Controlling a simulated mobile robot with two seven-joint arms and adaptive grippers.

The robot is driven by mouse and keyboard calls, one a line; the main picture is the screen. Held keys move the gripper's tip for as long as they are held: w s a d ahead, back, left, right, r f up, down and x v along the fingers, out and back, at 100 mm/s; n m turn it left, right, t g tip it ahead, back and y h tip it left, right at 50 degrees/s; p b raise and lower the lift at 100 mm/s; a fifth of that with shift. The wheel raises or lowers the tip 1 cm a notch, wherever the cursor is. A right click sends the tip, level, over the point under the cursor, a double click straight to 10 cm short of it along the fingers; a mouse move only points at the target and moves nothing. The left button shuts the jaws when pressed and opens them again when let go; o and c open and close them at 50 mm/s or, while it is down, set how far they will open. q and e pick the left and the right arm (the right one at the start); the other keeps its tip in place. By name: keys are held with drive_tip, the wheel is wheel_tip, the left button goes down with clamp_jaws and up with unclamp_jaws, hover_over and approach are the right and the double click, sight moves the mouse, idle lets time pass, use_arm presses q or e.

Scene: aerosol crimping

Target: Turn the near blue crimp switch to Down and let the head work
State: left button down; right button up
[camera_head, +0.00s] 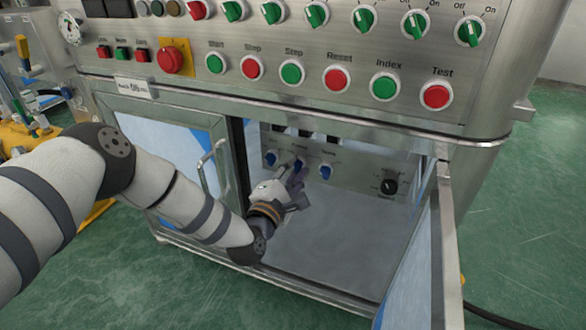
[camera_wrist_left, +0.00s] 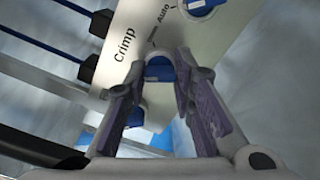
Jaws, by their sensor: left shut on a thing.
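The lower panel (camera_head: 345,177) inside the open cabinet carries a row of three blue switches. My left gripper (camera_head: 297,172) reaches in through the doorway to the middle of the row. In the left wrist view, the blue crimp switch (camera_wrist_left: 160,69) sits between the two fingertips of the gripper (camera_wrist_left: 163,72), beside the printed word "Crimp". The fingers are shut on it. Its pointer direction is hard to tell, as the fingertips cover its sides. A second blue switch (camera_wrist_left: 201,5) shows at the top, near "AUTO". My right gripper is not in view.
Other blue switches flank it, left (camera_head: 270,158) and right (camera_head: 325,171). A black knob (camera_head: 389,187) sits farther right. The open glass door (camera_head: 420,270) stands at the right; a closed door with a handle (camera_head: 211,160) is left. The cabinet floor (camera_head: 330,240) is clear.

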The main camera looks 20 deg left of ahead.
use_arm(q)
drive_tip(key=m+p, duration=0.2)
drive_tip(key=m, duration=0.5)
drive_tip(key=shift+r, duration=0.1)
drive_tip(key=m+p, duration=0.1)
drive_tip(key=m, duration=0.3)
drive_tip(key=shift+m+p, duration=0.4)
drive_tip(key=shift+m, duration=1.3)
drive_tip(key=c, duration=1.4)
unclamp_jaws()
drive_tip(key=shift+o, duration=0.2)
drive_tip(key=shift+s, duration=0.1)
